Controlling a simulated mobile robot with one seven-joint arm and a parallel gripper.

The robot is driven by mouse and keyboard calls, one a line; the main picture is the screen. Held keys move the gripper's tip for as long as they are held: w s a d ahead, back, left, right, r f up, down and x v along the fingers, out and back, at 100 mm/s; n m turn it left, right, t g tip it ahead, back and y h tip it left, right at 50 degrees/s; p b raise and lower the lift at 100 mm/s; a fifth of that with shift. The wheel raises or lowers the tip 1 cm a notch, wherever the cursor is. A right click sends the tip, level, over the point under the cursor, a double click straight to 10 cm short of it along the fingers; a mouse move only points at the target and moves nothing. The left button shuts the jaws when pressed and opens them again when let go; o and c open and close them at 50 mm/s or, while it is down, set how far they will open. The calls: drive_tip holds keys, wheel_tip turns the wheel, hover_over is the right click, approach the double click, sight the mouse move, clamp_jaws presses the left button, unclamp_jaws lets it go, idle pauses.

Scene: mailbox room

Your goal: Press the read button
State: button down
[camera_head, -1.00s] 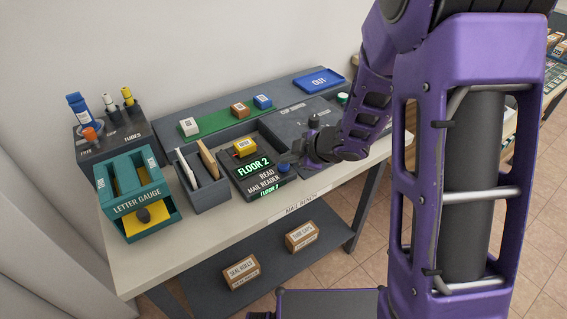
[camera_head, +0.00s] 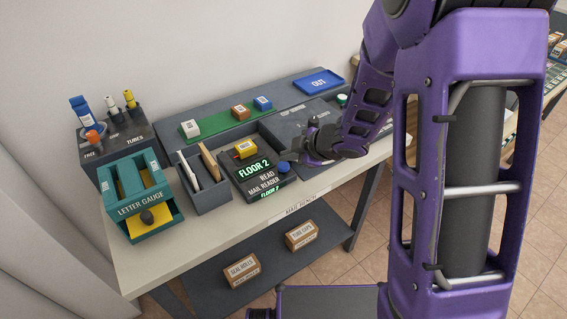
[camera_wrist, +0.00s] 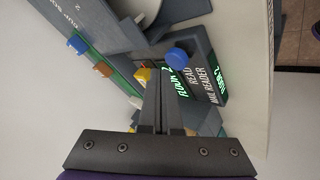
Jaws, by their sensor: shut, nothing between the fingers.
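The mail reader (camera_head: 265,187) is a dark box on the bench. Its screen glows green with "FLOOR 2", and "READ" is printed below it. The blue round read button (camera_head: 284,167) is on its right side; it also shows in the wrist view (camera_wrist: 177,56). A yellow parcel (camera_head: 245,149) with a label sits at the reader's back; it shows partly behind my fingers in the wrist view (camera_wrist: 142,75). My gripper (camera_head: 299,163) is shut and empty, just right of the button. In the wrist view its fingers (camera_wrist: 160,72) appear beside the button; contact cannot be told.
A letter sorter (camera_head: 205,190) and a teal letter gauge (camera_head: 140,200) stand left of the reader. A green strip (camera_head: 222,122) with several small parcels lies behind. A grey flat unit (camera_head: 295,122) and a blue OUT tray (camera_head: 320,82) are at the back right.

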sight(288, 166)
wheel_tip(288, 166, up, 5)
drive_tip(key=p, duration=0.5)
idle(0.8)
